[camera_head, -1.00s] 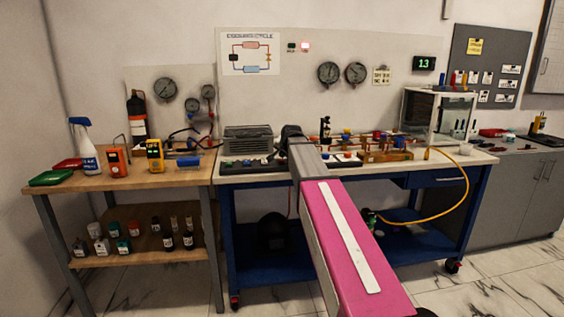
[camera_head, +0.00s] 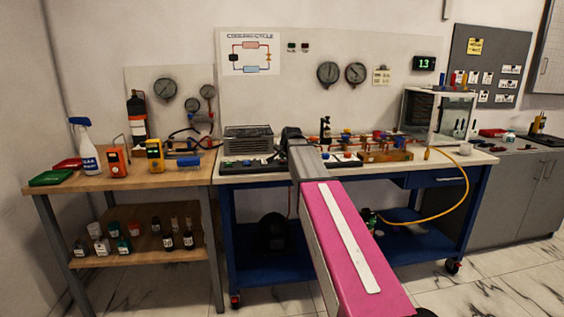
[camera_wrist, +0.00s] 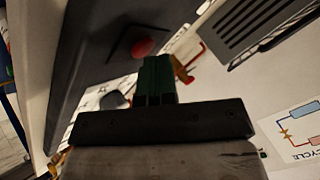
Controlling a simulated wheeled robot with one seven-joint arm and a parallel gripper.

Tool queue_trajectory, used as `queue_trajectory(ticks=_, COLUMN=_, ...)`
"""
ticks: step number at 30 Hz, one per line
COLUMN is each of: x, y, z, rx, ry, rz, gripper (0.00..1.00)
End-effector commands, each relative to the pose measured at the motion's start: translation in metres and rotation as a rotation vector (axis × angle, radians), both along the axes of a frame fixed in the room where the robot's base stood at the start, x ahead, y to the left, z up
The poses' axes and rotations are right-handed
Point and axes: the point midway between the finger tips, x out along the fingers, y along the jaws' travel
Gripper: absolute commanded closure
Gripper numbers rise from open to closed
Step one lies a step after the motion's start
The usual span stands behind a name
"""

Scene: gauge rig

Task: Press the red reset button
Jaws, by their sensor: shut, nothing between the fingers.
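The red button (camera_wrist: 143,47) shows in the wrist view as a round cap on a dark square plate, set in a dark panel (camera_wrist: 95,50). My gripper (camera_wrist: 158,62) is shut and empty, with its dark green fingers side by side. The fingertips lie right beside the button's lower right edge in that view. I cannot tell whether they touch it. In the head view my arm reaches over the workbench and hides the button and the fingertips.
The blue-framed bench (camera_head: 340,175) holds a grey finned unit (camera_head: 248,139), a pipe rig (camera_head: 385,145) and a clear-sided case (camera_head: 437,115). A wooden table (camera_head: 120,180) stands left. Two small indicators (camera_head: 298,47) sit on the wall panel beside the poster (camera_head: 250,53).

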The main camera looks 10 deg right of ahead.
Motion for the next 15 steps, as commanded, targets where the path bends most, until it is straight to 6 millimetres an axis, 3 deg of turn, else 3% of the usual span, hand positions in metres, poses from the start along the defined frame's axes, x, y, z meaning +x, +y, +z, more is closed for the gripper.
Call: queue_trajectory(ticks=15, x=0.0, y=0.0, z=0.016, rx=0.0, ry=0.0, rz=0.0, gripper=1.0)
